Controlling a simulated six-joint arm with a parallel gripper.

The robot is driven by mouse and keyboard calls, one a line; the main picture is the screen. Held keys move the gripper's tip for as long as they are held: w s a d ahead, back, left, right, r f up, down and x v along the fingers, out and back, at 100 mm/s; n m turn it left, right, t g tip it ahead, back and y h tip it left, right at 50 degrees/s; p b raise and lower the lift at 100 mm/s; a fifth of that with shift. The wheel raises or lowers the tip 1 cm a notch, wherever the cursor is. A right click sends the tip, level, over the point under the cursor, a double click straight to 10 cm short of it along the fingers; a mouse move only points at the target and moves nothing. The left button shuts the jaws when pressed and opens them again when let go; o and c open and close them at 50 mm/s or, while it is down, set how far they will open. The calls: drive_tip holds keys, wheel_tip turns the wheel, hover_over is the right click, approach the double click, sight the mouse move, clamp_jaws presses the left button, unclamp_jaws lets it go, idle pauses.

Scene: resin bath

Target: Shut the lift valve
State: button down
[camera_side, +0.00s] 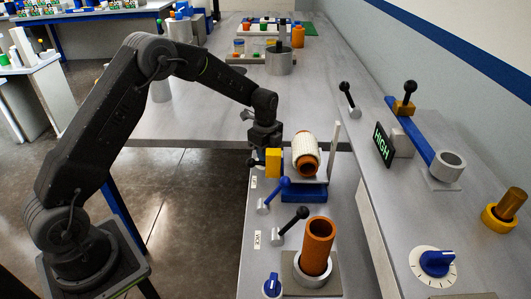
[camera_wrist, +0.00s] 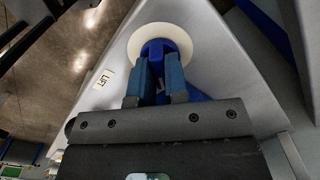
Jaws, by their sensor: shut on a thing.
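The lift valve is a blue knob (camera_wrist: 160,46) on a round white plate (camera_wrist: 181,35) in the wrist view. A small LIFT label (camera_wrist: 106,79) is beside it at left. My gripper (camera_wrist: 159,62) is shut on the knob, one blue-grey finger on each side. The fingers hide part of the knob, and its exact turn is hard to read. In the side view my gripper (camera_side: 257,160) is low beside a yellow block (camera_side: 273,162), and the knob is not clearly seen there.
Near my gripper are a wrapped roll (camera_side: 306,152) on a blue-based stand, a blue lever (camera_side: 273,194) and a black lever (camera_side: 291,226). An orange tube (camera_side: 318,245) stands upright nearer the camera. A HIGH display (camera_side: 382,143) and a blue dial knob (camera_side: 436,262) are at right.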

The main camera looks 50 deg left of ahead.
drive_tip(key=n, duration=0.3)
drive_tip(key=shift+n, duration=0.3)
drive_tip(key=shift+d+n, duration=0.1)
drive_tip(key=shift+n, duration=1.8)
drive_tip(key=c, duration=1.1)
unclamp_jaws()
drive_tip(key=shift+c, duration=0.2)
wheel_tip(320, 180, up, 14)
